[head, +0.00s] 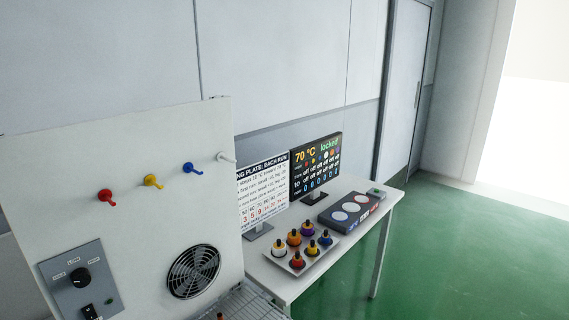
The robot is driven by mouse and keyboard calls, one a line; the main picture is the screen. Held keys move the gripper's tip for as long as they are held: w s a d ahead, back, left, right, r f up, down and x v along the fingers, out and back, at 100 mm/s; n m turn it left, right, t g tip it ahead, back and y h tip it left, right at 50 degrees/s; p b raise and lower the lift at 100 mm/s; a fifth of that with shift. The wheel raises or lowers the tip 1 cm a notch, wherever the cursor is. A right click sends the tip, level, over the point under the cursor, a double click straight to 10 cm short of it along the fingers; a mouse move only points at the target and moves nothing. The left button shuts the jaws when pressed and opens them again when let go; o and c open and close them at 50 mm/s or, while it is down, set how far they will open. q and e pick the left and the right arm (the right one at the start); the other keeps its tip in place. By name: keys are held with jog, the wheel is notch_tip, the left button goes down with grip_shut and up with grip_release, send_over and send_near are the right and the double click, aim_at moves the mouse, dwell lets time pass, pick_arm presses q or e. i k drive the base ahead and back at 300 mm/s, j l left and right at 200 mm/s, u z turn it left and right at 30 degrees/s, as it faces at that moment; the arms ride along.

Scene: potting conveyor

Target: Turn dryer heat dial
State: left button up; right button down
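The dryer (140,220) is a large pale cabinet at the left in the head view. At its lower left is a grey control plate (62,272) with a black round heat dial (79,277). Small labels sit around the dial; one above it seems to read "LOW". The dial's exact pointer setting is too small to tell. A black rocker switch (90,311) is below the dial, with a small green light (110,302) beside it. Neither of my grippers shows in this view.
Red (105,195), yellow (152,181), blue (192,168) and white (226,157) pegs stick out from the panel, above a round fan grille (194,271). A white table (285,283) to the right holds a tray of bottles, a printed sign and a screen (316,165) reading "70 °C" and "locked". Green floor lies open at right.

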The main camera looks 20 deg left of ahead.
aim_at(81, 277)
jog(key=k, duration=0.4)
jog(key=k+u, duration=0.1)
jog(key=u, duration=0.65)
jog(key=k+j+u, duration=0.1)
jog(key=u, duration=2.15)
jog(key=i+j+u, duration=0.2)
jog(key=j+u, duration=0.15)
jog(key=i+j+u, duration=0.4)
jog(key=i+j, duration=0.35)
jog(key=j, duration=0.15)
jog(key=i+j, duration=0.35)
jog(key=j, duration=0.15)
jog(key=i+j+z, duration=0.2)
jog(key=k+l+z, duration=0.1)
jog(key=z, duration=2.9)
